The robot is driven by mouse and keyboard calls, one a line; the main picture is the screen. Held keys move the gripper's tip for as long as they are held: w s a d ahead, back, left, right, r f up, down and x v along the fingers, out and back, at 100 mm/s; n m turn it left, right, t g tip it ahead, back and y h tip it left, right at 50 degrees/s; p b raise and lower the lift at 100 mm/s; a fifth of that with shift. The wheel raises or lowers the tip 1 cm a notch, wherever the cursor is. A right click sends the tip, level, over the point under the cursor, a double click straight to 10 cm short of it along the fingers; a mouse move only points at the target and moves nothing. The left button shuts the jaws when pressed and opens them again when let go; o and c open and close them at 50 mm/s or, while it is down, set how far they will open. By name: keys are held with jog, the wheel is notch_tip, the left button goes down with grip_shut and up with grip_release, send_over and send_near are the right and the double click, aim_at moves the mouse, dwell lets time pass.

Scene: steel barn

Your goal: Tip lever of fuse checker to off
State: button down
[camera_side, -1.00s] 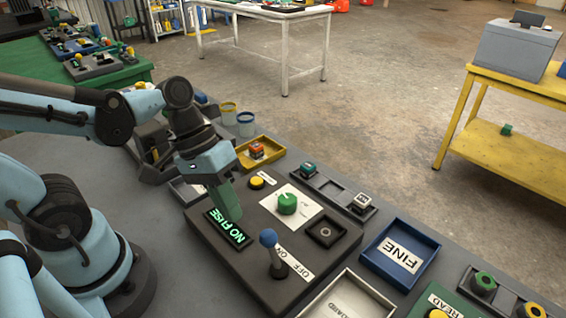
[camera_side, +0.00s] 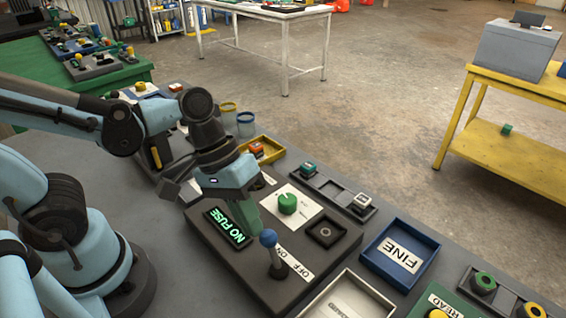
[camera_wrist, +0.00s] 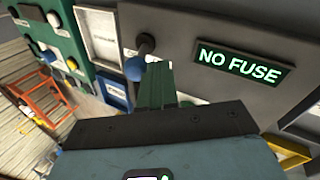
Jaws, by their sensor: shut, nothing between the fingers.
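The fuse checker (camera_side: 212,262) is a dark box with a lit display (camera_side: 227,228) reading NO FUSE. Its lever (camera_side: 272,254) has a blue ball knob and stands by the label (camera_side: 294,263) marked OFF and ON. The lever appears tilted toward the ON side. My gripper (camera_side: 258,232) is shut and empty, with green fingers just behind and left of the blue knob in the side view. In the wrist view the fingers (camera_wrist: 157,85) are together, and the blue knob (camera_wrist: 134,69) is close beside their tips. I cannot tell whether they touch.
A blue tray (camera_side: 401,256) marked FINE stands to the right. A pale tray (camera_side: 350,298) lies in front, and a yellow tray (camera_side: 269,147) behind.

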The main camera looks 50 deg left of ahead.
aim_at(269, 239)
jog(key=shift+d+r+y, duration=0.15)
jog(key=shift+d+y, duration=0.1)
jog(key=shift+y, duration=0.05)
jog(key=shift+d+r+y, duration=0.15)
jog(key=shift+d+y, duration=0.05)
jog(key=shift+y, duration=0.1)
jog(key=shift+d+r+y, duration=0.3)
jog(key=shift+d+y, duration=0.3)
jog(key=d+y, duration=0.2)
jog(key=y, duration=0.1)
jog(key=shift+d+r, duration=0.35)
jog(key=shift+r, duration=0.05)
jog(key=shift+d, duration=1.4)
jog(key=shift+r, duration=0.2)
